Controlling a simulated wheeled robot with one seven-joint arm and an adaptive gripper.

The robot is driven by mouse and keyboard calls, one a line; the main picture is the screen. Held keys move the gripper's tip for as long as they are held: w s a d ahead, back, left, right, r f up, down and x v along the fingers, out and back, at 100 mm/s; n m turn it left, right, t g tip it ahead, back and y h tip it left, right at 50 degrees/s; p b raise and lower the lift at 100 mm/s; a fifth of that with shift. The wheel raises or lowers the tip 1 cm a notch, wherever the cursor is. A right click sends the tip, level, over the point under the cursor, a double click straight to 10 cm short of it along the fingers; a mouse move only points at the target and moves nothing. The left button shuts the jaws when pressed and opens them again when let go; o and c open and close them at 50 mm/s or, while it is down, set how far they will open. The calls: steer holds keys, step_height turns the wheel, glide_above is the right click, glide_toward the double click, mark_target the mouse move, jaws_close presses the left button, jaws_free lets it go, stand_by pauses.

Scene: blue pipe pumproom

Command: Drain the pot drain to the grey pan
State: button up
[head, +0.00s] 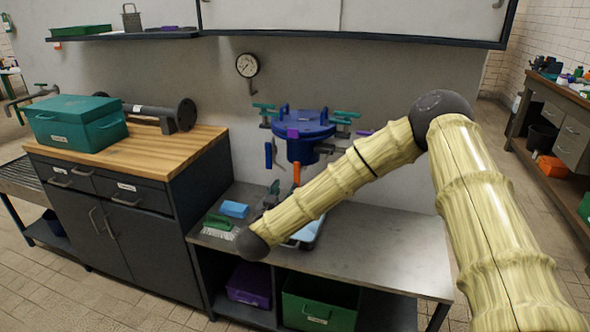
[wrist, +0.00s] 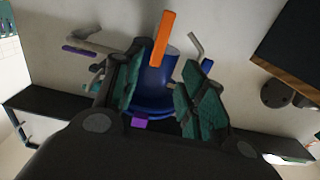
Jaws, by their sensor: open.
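The blue pot (head: 303,146) is mounted on the wall above the steel counter, with teal clamps around its lid. An orange handle (head: 297,173) hangs below it; in the wrist view this orange handle (wrist: 162,38) lies across the pot (wrist: 153,88). My gripper (head: 272,192) is low, left of the orange handle and partly hidden by my arm. In the wrist view my gripper (wrist: 163,88) is open, its teal pads apart and nothing held, with the handle showing beyond the gap. A shallow pan (head: 307,235) on the counter is mostly hidden behind my arm.
A blue sponge (head: 234,209) and a green brush (head: 217,223) lie on the counter's left. A dark cabinet with a wooden top (head: 170,146) stands at left, holding a teal toolbox (head: 75,124). The counter's right part (head: 390,245) is clear. A gauge (head: 247,65) is above.

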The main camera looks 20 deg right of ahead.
mark_target(296, 172)
steer(key=x, duration=1)
steer(key=shift+w+d, duration=0.3)
jaws_close()
